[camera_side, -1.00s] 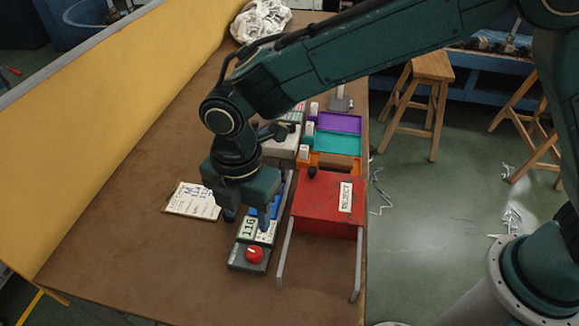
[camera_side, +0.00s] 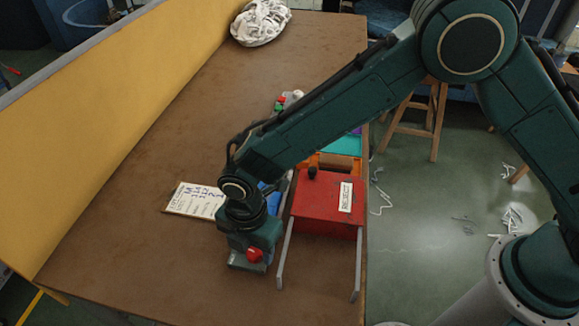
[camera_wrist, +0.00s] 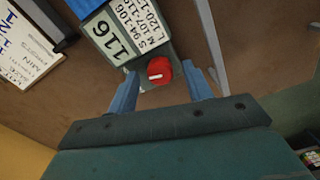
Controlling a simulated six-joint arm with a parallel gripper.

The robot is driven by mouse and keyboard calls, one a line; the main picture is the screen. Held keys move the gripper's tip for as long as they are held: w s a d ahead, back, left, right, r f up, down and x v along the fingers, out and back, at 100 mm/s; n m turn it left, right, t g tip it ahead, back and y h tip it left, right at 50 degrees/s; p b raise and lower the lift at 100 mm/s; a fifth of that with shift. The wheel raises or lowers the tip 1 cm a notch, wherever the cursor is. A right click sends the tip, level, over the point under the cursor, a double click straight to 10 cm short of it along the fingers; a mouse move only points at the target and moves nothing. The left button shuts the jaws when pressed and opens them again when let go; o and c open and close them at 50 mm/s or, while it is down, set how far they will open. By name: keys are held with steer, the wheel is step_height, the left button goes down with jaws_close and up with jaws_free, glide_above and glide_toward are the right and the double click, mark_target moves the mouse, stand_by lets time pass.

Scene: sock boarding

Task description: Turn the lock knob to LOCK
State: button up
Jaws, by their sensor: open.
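The red lock knob (camera_side: 254,254) sits at the front end of a dark grey base (camera_side: 245,266) on the table. The wrist view shows the knob (camera_wrist: 159,70) with a white mark across its face, beside a white size label reading 116 (camera_wrist: 125,33). My gripper (camera_side: 250,245) is low over the base, close to the knob. In the wrist view my gripper (camera_wrist: 165,88) is open, with one blue-grey finger on each side of the knob and a gap to both. I cannot read any LOCK marking. My gripper hides much of the base in the side view.
A red box marked REJECT (camera_side: 325,205) stands to the right, with grey rails (camera_side: 285,250) running beside it. A paper card (camera_side: 195,201) lies to the left. Coloured trays (camera_side: 335,150) are behind the box. The table's front left is clear.

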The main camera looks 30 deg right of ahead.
steer(key=c, duration=1)
steer(key=shift+o, duration=0.2)
steer(key=shift+m, duration=2.9)
steer(key=o, duration=1)
steer(key=shift+c, duration=0.2)
steer(key=shift+w, duration=0.1)
